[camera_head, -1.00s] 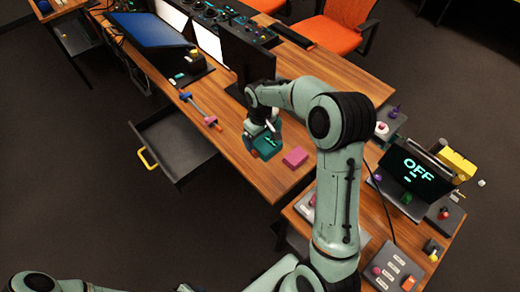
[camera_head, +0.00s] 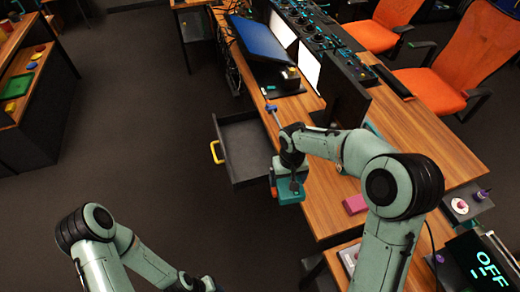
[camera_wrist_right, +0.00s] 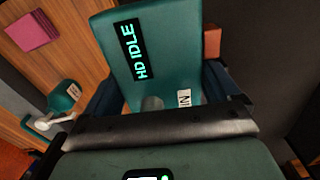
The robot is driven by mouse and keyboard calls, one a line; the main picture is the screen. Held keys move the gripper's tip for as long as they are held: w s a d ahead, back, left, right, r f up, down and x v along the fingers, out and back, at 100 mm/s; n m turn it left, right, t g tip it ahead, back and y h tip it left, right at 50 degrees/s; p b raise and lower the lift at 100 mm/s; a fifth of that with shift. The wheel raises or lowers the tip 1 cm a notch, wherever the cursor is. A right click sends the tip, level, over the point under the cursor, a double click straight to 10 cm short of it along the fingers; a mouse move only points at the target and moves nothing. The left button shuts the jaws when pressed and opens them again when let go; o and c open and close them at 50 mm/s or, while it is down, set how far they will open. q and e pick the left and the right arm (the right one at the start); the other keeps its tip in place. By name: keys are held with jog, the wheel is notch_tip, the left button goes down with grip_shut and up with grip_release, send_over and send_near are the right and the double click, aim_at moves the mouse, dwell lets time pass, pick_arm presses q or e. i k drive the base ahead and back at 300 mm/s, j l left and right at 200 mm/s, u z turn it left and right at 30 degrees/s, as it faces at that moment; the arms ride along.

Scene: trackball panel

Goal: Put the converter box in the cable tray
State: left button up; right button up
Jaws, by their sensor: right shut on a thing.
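The converter box (camera_head: 291,190) is a teal box. In the right wrist view its face (camera_wrist_right: 150,60) carries a lit "HD IDLE" display and a white label. My right gripper (camera_head: 287,172) is shut on it and holds it at the desk's left edge, right of the open drawer. The fingertips are largely hidden. I cannot make out for certain which thing is the cable tray.
A dark open drawer (camera_head: 255,150) with a yellow handle (camera_head: 216,152) sticks out from the wooden desk (camera_head: 425,130). A pink block (camera_head: 355,204) lies on the desk, right of the box. A monitor (camera_head: 347,95) stands behind. The floor left of the drawer is clear.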

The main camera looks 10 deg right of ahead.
aim_at(252, 155)
jog(key=i+j+z, duration=0.1)
jog(key=z, duration=0.25)
jog(key=i+j+z, duration=0.1)
jog(key=z, duration=0.25)
jog(key=j+z, duration=0.15)
jog(key=z, duration=0.15)
jog(key=i+j+z, duration=0.15)
jog(key=j, duration=0.15)
jog(key=i+j+z, duration=0.2)
jog(key=j+z, duration=0.15)
jog(key=j, duration=0.2)
jog(key=i+j+z, duration=0.2)
jog(key=j, duration=2.3)
jog(key=i, duration=0.05)
